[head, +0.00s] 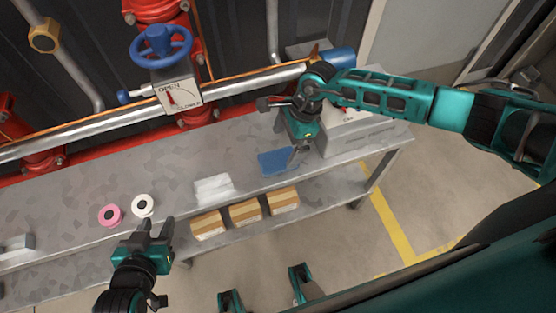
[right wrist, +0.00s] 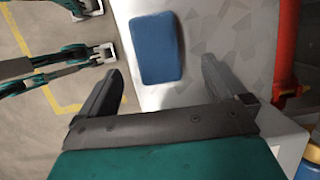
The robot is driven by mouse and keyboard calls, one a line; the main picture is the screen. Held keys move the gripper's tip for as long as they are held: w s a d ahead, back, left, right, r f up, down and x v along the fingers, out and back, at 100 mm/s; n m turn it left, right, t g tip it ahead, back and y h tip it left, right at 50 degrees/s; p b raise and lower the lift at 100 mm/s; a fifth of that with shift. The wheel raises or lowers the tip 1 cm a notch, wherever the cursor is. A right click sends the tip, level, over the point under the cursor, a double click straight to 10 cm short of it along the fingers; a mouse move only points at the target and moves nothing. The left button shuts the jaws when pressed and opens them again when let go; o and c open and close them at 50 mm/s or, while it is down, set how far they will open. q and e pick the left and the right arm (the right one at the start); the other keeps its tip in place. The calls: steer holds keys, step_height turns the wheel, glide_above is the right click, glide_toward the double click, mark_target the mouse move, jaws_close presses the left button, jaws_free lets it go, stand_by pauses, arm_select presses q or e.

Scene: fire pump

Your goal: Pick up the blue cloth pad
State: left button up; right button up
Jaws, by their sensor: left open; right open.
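The blue cloth pad (head: 275,162) lies flat on the grey metal table (head: 328,176), close to its front edge. My right gripper (head: 300,150) is above the table at the pad's right end, jaws open. In the right wrist view the pad (right wrist: 156,47) shows whole, ahead of and between the two open fingers (right wrist: 165,88), with nothing held. I cannot tell its exact height above the pad. My left gripper (head: 158,229) is open and empty at the table's front edge, far left of the pad.
A white stack (head: 213,188) lies left of the pad, with a white roll (head: 143,205) and a pink roll (head: 110,215) further left. Cardboard boxes (head: 245,212) sit on the lower shelf. A grey machine (head: 364,132) stands at the right. A pipe with a blue valve wheel (head: 161,46) runs behind.

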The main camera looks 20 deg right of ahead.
mark_target(279, 158)
steer(key=x, duration=0.5)
steer(key=shift+s+a, duration=0.1)
steer(key=shift+s, duration=0.15)
steer(key=shift+a+f+b, duration=0.1)
steer(key=shift+f+b, duration=0.15)
steer(key=shift+b, duration=0.05)
steer(key=shift+f, duration=0.1)
steer(key=c, duration=1.1)
arm_select(q)
steer(key=shift+w+d, duration=0.15)
steer(key=shift+w, duration=0.1)
steer(key=shift+s+r+p, duration=0.2)
steer(key=shift+r+p, duration=0.65)
steer(key=shift+p, duration=0.35)
arm_select(e)
step_height(279, 158, up, 20)
steer(key=shift+r, duration=0.1)
